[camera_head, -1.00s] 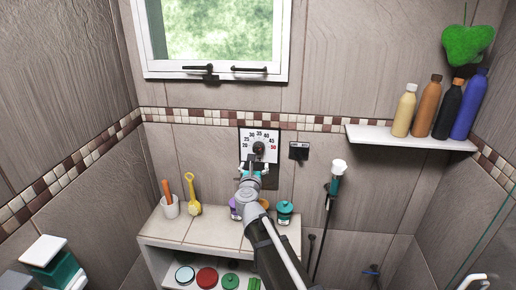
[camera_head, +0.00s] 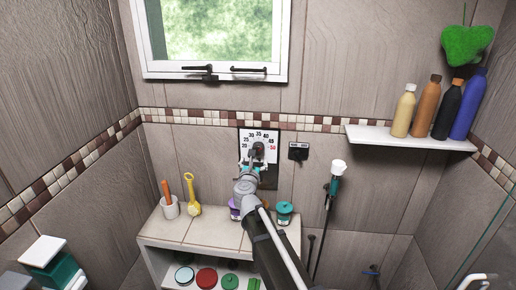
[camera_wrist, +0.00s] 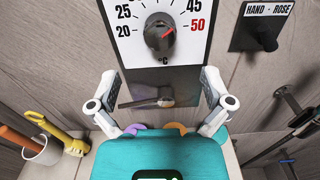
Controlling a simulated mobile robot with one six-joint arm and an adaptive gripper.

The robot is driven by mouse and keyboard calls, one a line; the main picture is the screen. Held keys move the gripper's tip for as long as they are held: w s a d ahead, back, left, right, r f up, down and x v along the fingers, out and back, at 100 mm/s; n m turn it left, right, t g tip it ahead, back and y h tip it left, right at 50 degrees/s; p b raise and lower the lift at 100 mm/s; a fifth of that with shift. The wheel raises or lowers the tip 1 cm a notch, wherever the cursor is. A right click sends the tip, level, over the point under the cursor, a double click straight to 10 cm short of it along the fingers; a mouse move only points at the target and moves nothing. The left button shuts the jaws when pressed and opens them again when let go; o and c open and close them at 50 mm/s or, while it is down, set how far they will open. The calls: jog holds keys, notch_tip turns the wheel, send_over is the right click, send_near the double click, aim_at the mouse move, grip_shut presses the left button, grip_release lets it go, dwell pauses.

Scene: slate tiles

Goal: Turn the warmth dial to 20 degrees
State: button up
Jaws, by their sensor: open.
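The warmth dial is a white plate (camera_head: 246,136) on the tiled wall, marked in degrees, with a dark round knob (camera_wrist: 157,40). In the wrist view the knob's red pointer is toward the red 50 at the right; the 20 (camera_wrist: 124,30) is at the left. My gripper (camera_wrist: 160,82) is open and empty, its two fingers wide apart below the knob and not around it. In the head view my gripper (camera_head: 252,164) is in front of the lower part of the dial plate.
A dark lever (camera_wrist: 145,101) sits below the dial, between my fingers in the wrist view. A hand-rose switch (camera_head: 298,151) is to the right. A tiled bench (camera_head: 200,229) below holds a cup, a yellow scoop and jars. A bottle shelf (camera_head: 400,138) is at right.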

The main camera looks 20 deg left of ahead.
aim_at(257, 149)
jog(key=x, duration=1)
jog(key=shift+w+a, duration=0.1)
jog(key=shift+w, duration=0.2)
jog(key=shift+a, duration=0.1)
jog(key=c, duration=1.1)
